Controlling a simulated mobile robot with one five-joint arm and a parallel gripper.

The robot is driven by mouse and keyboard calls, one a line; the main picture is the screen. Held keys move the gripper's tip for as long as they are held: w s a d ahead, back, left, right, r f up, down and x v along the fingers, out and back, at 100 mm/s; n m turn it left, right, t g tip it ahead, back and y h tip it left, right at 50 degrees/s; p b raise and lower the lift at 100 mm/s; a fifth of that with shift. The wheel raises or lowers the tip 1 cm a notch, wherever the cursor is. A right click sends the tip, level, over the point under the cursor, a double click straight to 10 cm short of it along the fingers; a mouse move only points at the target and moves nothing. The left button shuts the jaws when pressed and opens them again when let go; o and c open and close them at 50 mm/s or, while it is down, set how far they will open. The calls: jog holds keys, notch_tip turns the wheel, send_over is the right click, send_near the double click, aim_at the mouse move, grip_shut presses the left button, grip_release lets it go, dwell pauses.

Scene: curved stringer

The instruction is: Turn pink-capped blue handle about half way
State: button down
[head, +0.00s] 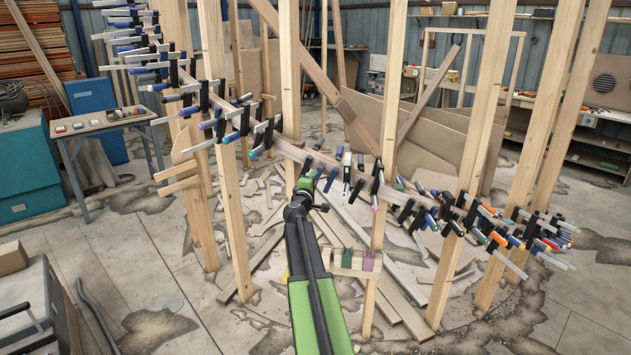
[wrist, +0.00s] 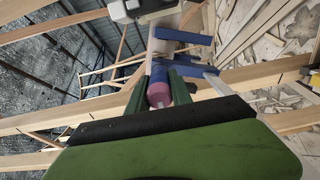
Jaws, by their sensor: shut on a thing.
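The pink-capped blue handle (wrist: 158,84) is in the middle of the wrist view, its pink end toward the camera. The two green fingers of my gripper (wrist: 163,90) stand on either side of it and are shut on it. In the head view my gripper (head: 304,186) is at the curved stringer (head: 290,152), at the middle of its clamp row. I cannot pick out the held handle in the head view. How far it has been turned cannot be told.
A blue clamp part (wrist: 183,35) and a grey bar (wrist: 205,73) are close to the fingers. Several clamps with coloured handles line the stringer on both sides. Upright wooden posts (head: 291,75) stand around my arm. A small wooden rack (head: 352,262) is right of my forearm.

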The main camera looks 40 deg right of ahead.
jog(key=shift+a+f, duration=0.1)
jog(key=shift+a, duration=0.05)
jog(key=c, duration=1.1)
grip_release()
jog(key=shift+c, duration=0.2)
jog(key=v, duration=1.7)
jog(key=shift+a, duration=0.2)
